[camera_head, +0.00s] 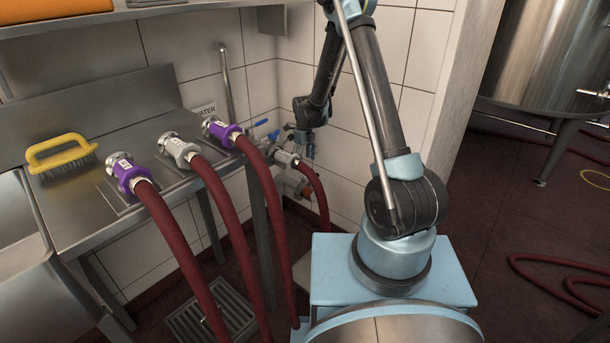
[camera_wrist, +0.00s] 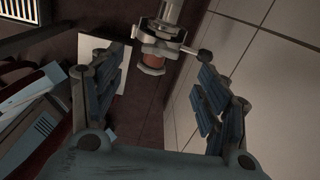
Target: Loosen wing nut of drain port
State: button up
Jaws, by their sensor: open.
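A dark knob, which looks like the wing nut (camera_wrist: 204,55), sticks out on the clamp's right side, close to the right fingertip. My gripper (camera_wrist: 160,66) is open and empty, with the port beyond and between its fingers. I cannot tell whether a finger touches the nut.
Red hoses with purple and grey couplings (camera_head: 178,149) hang over the steel counter (camera_head: 85,205) left of my gripper. A blue-handled valve (camera_head: 262,123) and the tiled wall (camera_head: 345,150) are close by. A floor drain (camera_head: 215,310) lies below.

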aim_at(304, 174)
jog(key=shift+f, duration=3.85)
jog(key=c, duration=1.1)
jog(key=shift+o, duration=0.2)
jog(key=shift+d, duration=0.25)
jog(key=shift+a, duration=0.2)
